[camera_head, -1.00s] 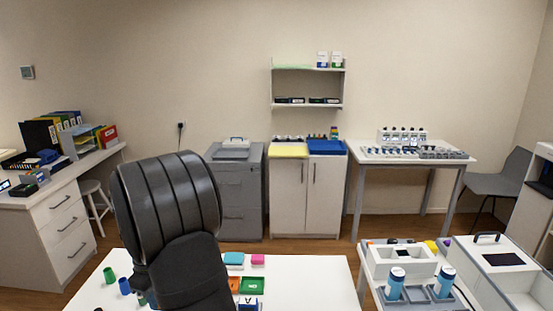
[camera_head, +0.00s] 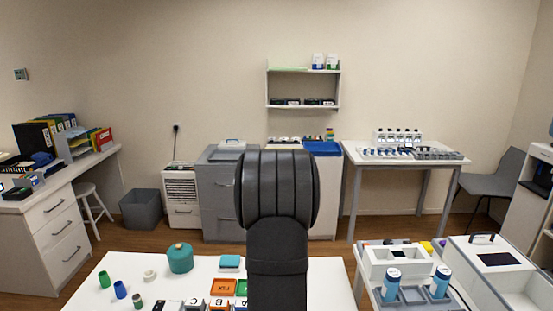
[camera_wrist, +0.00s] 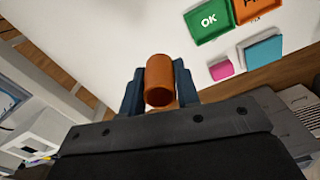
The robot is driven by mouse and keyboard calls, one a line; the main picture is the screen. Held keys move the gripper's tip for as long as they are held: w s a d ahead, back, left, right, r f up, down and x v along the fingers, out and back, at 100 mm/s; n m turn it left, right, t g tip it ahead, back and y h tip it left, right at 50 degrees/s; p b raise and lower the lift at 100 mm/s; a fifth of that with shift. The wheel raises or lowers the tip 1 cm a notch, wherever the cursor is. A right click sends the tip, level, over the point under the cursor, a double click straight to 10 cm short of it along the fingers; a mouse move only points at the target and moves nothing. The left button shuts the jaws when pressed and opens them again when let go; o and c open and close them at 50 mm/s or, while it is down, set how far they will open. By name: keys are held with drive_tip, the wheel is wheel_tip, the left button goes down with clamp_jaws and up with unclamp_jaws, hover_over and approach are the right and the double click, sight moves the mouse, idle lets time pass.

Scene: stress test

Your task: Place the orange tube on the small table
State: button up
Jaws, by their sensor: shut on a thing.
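The orange tube (camera_wrist: 160,70) is between the two dark fingers of my gripper (camera_wrist: 160,88) in the wrist view, with its open round end facing the camera. My gripper is shut on it, and the white table top shows beyond it. In the head view my dark arm stands in front and hides the gripper and the tube. A white table (camera_head: 120,268) lies in front of me, and a grey-framed table (camera_head: 399,155) stands at the back wall. I cannot tell which one is the small table.
On the white table are green (camera_head: 103,278), blue (camera_head: 121,289) and dark green (camera_head: 137,301) tubes, a teal jar (camera_head: 180,258) and coloured trays (camera_head: 222,288). The grey-framed table carries several lab items.

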drive_tip(key=shift+d, duration=0.4)
drive_tip(key=s+a+f+n, duration=0.2)
drive_tip(key=s+n, duration=0.1)
drive_tip(key=s, duration=1.4)
drive_tip(key=w+a+f, duration=0.1)
drive_tip(key=a+f, duration=0.1)
drive_tip(key=a, duration=0.2)
drive_tip(key=a+f, duration=0.2)
drive_tip(key=a, duration=0.1)
drive_tip(key=w+a+f, duration=0.1)
drive_tip(key=a+f, duration=0.2)
drive_tip(key=a, duration=0.1)
drive_tip(key=shift+w+a+f, duration=0.1)
drive_tip(key=shift+w+a, duration=0.2)
drive_tip(key=shift+f, duration=2)
drive_tip(key=shift+f, duration=0.15)
drive_tip(key=o, duration=0.9)
drive_tip(key=shift+o, duration=0.2)
